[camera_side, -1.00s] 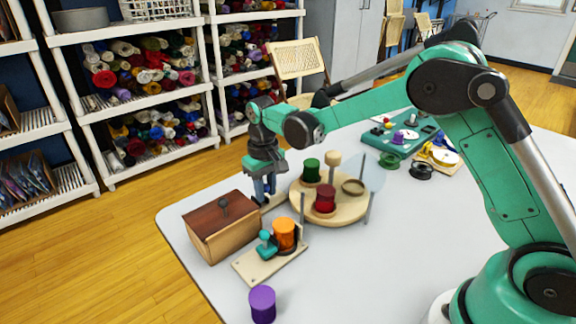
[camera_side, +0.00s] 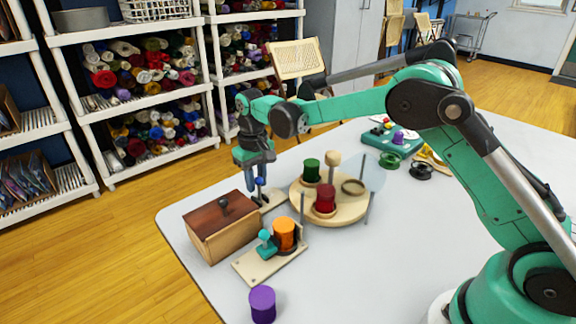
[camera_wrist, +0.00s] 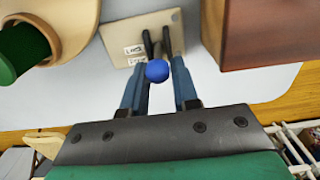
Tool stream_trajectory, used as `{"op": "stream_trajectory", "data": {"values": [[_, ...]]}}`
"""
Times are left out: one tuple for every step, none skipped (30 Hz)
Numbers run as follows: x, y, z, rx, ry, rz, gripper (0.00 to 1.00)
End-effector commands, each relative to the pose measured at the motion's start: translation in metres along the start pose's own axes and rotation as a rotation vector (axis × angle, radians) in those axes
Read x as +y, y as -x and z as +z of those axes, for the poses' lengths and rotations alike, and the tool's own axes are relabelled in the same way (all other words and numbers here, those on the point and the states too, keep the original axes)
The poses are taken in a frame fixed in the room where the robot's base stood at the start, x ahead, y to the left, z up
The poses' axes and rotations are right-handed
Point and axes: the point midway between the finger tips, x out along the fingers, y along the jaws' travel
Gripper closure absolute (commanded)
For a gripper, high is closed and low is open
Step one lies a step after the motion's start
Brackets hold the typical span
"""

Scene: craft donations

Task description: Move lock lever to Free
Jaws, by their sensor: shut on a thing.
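The lock lever has a blue ball knob (camera_wrist: 157,71), which shows between my two fingers in the wrist view and small at the fingers in the side view (camera_side: 260,182). The lever's shaft is mostly hidden by the fingers. Its pale base plate (camera_wrist: 115,35) lies flat on the table with two small labels on its left part; the upper seems to read Lock, the lower is hard to read. My gripper (camera_wrist: 158,42) points down and is shut on the lever, with the fingertips near the plate. It also shows in the side view (camera_side: 258,192).
A brown wooden box (camera_side: 222,230) stands close beside the lever. On the other side is a round wooden turntable (camera_side: 338,210) with green and red spools. A board (camera_side: 262,266) with an orange spool and a purple spool (camera_side: 262,304) are nearer the camera.

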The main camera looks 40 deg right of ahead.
Motion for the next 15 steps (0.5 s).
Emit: {"op": "stream_trajectory", "data": {"values": [[0.000, 0.000, -0.001, 0.003, 0.000, 0.000, 1.00], [0.000, 0.000, -0.001, 0.003, 0.000, 0.000, 1.00], [0.000, 0.000, -0.001, 0.003, 0.000, 0.000, 1.00], [0.000, 0.000, -0.001, 0.003, 0.000, 0.000, 1.00], [0.000, 0.000, -0.001, 0.003, 0.000, 0.000, 1.00], [0.000, 0.000, -0.001, 0.003, 0.000, 0.000, 1.00], [0.000, 0.000, -0.001, 0.003, 0.000, 0.000, 1.00], [0.000, 0.000, -0.002, 0.003, 0.000, 0.000, 1.00], [0.000, -0.001, -0.004, 0.003, 0.000, 0.000, 1.00], [0.000, -0.001, -0.005, 0.003, 0.000, 0.000, 1.00], [0.000, -0.001, -0.007, 0.003, 0.000, 0.000, 1.00], [0.000, -0.002, -0.009, 0.003, 0.000, 0.000, 1.00], [0.000, -0.002, -0.011, 0.003, 0.000, 0.000, 1.00], [0.000, -0.002, -0.013, 0.003, 0.000, 0.000, 1.00], [0.000, -0.003, -0.015, 0.003, 0.000, 0.000, 1.00]]}}
